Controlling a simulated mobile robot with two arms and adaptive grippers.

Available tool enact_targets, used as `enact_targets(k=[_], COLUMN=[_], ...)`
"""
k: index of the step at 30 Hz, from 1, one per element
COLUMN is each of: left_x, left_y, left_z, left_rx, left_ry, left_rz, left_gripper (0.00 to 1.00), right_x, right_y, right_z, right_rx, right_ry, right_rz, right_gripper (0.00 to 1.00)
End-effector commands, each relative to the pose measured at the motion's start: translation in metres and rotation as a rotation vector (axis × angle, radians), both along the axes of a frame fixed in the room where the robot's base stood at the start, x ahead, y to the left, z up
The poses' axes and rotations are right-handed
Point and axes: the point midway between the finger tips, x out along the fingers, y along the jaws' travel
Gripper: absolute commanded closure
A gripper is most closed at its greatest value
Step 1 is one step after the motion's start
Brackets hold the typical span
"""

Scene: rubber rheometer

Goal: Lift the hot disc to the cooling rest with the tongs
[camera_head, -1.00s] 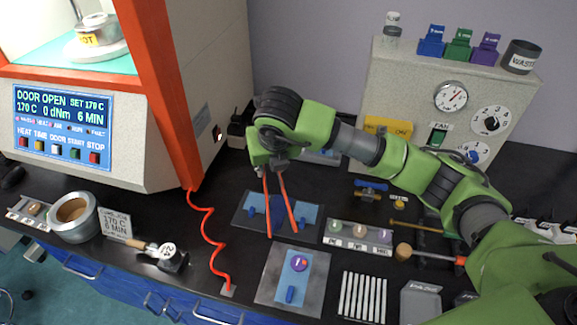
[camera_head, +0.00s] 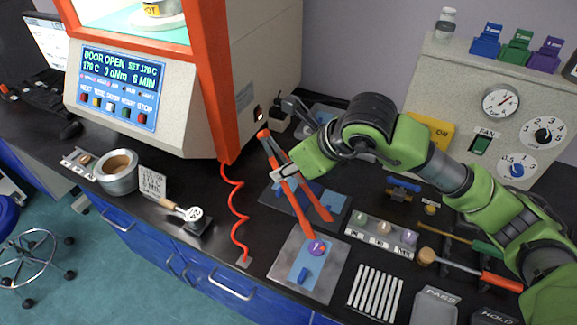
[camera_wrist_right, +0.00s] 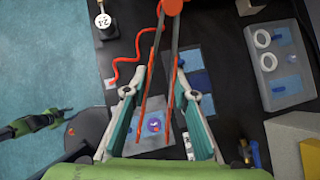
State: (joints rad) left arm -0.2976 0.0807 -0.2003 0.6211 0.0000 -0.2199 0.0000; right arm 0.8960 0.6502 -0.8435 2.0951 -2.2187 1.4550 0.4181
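My right gripper (camera_head: 283,175) is closed around the orange tongs (camera_head: 275,152) above the bench. The tongs are tilted, with their joined end up to the left and their two spread tips lower right. The rheometer chamber is open, and a metal die with a yellow HOT label (camera_head: 152,10) shows at the top edge. I cannot tell whether the hot disc lies there. A white slatted rack (camera_head: 375,292), possibly the cooling rest, lies front right, empty. Part of my left arm seems to show in the right wrist view; its fingers are unclear.
A grey plate (camera_head: 330,262) bears a purple disc (camera_head: 317,248) on a blue strip. A coiled red cord (camera_head: 238,205) hangs before the rheometer (camera_head: 195,135). A metal pot (camera_head: 117,172) and a tray of samples (camera_head: 382,235) stand on the bench. PASS tray (camera_head: 434,306) is front right.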

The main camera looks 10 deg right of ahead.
Motion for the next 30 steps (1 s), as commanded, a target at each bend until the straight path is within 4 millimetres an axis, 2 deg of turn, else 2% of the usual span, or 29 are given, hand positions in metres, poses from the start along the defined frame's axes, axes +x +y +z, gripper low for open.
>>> enact_targets(k=[8,25,30], left_x=[0.0,-0.002,-0.003], left_y=[0.0,0.0,0.0], left_z=[-0.008,-0.034,-0.055], left_rx=[0.0,0.001,0.001], left_ry=[0.0,0.003,0.004], left_rz=[0.001,0.001,0.001], left_gripper=[0.72,0.72,0.72], right_x=[0.0,0.0,0.0], right_y=[0.0,0.0,0.0], right_z=[-0.017,-0.073,-0.089], right_rx=[0.0,-0.001,0.001], right_ry=[0.0,0.001,0.0], right_rz=[-0.001,-0.001,-0.001], right_gripper=[0.77,0.77,0.77])
